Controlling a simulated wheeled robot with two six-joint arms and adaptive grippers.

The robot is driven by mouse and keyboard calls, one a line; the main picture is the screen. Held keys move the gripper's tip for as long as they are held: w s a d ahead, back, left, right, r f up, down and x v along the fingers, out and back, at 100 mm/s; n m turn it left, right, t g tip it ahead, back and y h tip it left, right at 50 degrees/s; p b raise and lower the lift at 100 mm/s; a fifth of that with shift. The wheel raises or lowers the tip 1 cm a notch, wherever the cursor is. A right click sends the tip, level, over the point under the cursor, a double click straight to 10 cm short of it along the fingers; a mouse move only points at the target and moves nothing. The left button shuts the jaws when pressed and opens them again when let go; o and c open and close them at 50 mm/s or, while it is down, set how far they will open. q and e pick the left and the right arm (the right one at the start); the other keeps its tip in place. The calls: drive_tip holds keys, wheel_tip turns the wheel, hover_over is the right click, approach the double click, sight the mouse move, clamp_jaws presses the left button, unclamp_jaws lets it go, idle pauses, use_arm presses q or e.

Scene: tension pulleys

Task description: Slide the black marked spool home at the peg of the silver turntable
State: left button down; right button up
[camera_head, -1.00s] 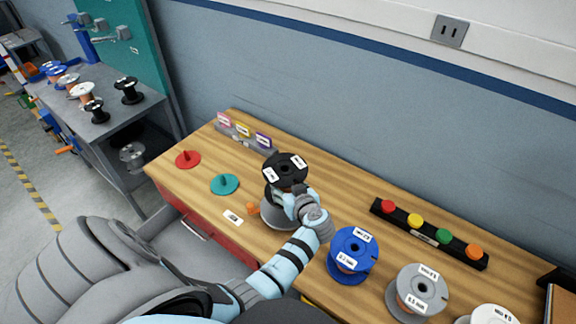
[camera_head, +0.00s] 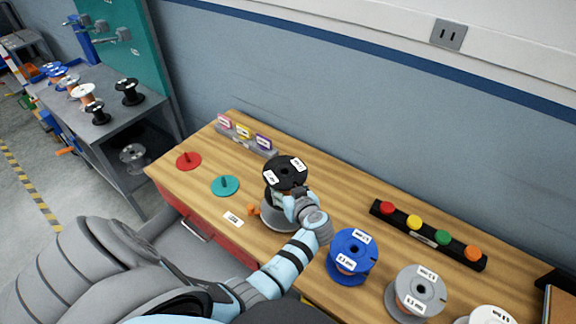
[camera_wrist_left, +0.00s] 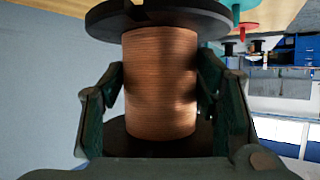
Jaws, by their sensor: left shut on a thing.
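The black spool (camera_head: 287,173) has white labels on its top flange and copper-coloured wire (camera_wrist_left: 160,85), seen in the left wrist view. My left gripper (camera_head: 288,202) is shut on its wound middle, one finger on each side. The spool is upright over the silver turntable (camera_head: 275,221), a grey disc on the wooden bench. The turntable's peg is hidden under the spool and hand. I cannot tell whether the spool's lower flange touches the disc. My right gripper is not in view.
A teal turntable (camera_head: 226,186) and a red turntable (camera_head: 188,161) lie to the left. A blue spool (camera_head: 352,256) and a grey spool (camera_head: 415,294) stand at right. A black strip with coloured buttons (camera_head: 428,235) lies behind them. A small orange part (camera_head: 253,209) is beside the silver disc.

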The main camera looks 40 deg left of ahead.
use_arm(q)
drive_tip(key=shift+f, duration=0.2)
drive_tip(key=shift+f+b, duration=0.75)
drive_tip(key=shift+f, duration=0.55)
drive_tip(key=shift+p, duration=0.4)
drive_tip(key=shift+f, duration=0.15)
drive_tip(key=shift+f+b, duration=0.9)
drive_tip(key=shift+f, duration=0.5)
drive_tip(key=shift+p, duration=0.3)
drive_tip(key=shift+f, duration=0.1)
idle(0.3)
